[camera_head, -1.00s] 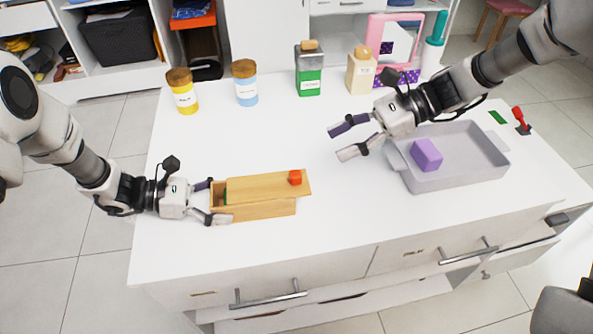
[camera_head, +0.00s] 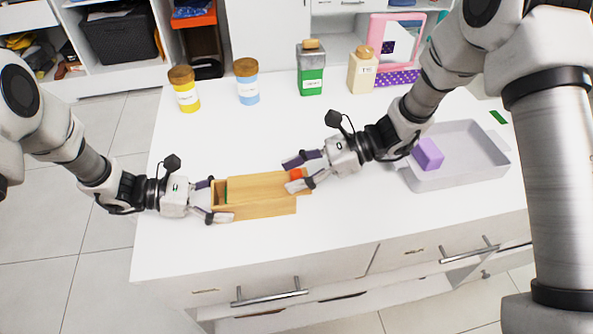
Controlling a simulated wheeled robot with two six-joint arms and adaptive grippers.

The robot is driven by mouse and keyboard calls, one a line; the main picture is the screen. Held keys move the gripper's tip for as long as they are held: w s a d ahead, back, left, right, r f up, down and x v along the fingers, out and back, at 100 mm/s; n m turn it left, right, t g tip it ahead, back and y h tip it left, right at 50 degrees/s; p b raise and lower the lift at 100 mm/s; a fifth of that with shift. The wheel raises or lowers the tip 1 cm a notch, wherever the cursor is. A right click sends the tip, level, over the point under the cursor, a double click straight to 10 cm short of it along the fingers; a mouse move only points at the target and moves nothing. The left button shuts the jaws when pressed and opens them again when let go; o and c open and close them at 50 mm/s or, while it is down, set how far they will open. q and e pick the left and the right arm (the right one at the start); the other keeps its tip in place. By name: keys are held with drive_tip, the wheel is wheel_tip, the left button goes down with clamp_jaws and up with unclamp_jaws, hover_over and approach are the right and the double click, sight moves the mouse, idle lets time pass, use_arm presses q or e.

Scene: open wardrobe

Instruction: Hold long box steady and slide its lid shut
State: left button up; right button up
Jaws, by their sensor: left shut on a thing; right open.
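The long wooden box (camera_head: 262,211) lies on the white table, its lid (camera_head: 255,187) slid partly to the right. The lid overhangs the box's right end, and a gap shows at the left end with something green inside. A red-orange knob (camera_head: 296,174) stands on the lid's right end. My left gripper (camera_head: 216,200) is shut on the box's left end. My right gripper (camera_head: 293,175) is open, with its fingers on either side of the knob; I cannot tell whether they touch it.
A grey tray (camera_head: 468,181) with a purple block (camera_head: 428,154) stands to the right. A yellow jar (camera_head: 186,95), a blue jar (camera_head: 247,85), a green bottle (camera_head: 311,75) and a beige bottle (camera_head: 362,75) stand at the back. The table front is clear.

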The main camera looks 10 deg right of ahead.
sight(278, 183)
clamp_jaws()
drive_tip(key=shift+a, duration=1.95)
unclamp_jaws()
drive_tip(key=shift+d, duration=0.1)
drive_tip(key=v, duration=1.2)
